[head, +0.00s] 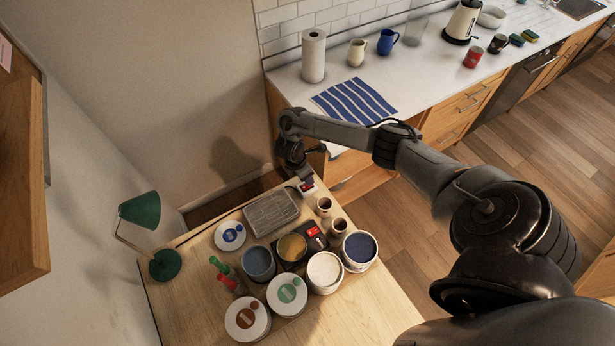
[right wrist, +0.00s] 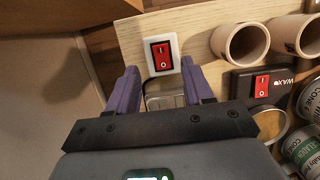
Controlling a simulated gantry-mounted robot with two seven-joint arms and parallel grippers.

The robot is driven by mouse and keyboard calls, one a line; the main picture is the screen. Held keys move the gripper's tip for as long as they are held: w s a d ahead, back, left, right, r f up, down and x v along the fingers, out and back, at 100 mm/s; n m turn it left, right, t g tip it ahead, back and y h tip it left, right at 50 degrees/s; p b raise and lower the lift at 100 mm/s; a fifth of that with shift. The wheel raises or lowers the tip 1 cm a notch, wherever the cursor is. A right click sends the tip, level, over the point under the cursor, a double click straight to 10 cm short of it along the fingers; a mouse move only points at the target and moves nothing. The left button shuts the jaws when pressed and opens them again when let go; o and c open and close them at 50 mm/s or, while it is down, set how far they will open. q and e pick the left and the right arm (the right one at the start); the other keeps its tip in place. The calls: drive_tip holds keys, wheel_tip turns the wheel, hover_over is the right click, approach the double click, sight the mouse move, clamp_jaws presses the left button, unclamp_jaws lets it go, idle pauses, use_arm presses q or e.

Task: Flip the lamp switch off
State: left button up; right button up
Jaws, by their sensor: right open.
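The lamp switch (right wrist: 161,54), a red rocker marked I and O in a white plate, lies at the table's far edge. It also shows in the head view (head: 307,187). I cannot tell which side of the rocker is pressed. My right gripper (right wrist: 159,68) is open and empty, its two purple fingers apart on either side of the switch's near end. Contact is not clear. In the head view the gripper is partly hidden by its own wrist. A green desk lamp (head: 141,210) stands at the table's left. My left gripper is not in view.
A black wax pot base (right wrist: 262,83) with a similar red switch sits close to the right. Two small clay cups (head: 324,206) stand beside it. A metal tray (head: 270,212) and several glaze tins (head: 324,270) crowd the table. The table's front right is clear.

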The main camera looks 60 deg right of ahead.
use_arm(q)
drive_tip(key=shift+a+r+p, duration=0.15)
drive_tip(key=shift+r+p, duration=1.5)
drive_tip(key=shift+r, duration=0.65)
use_arm(e)
drive_tip(key=shift+v, duration=2.5)
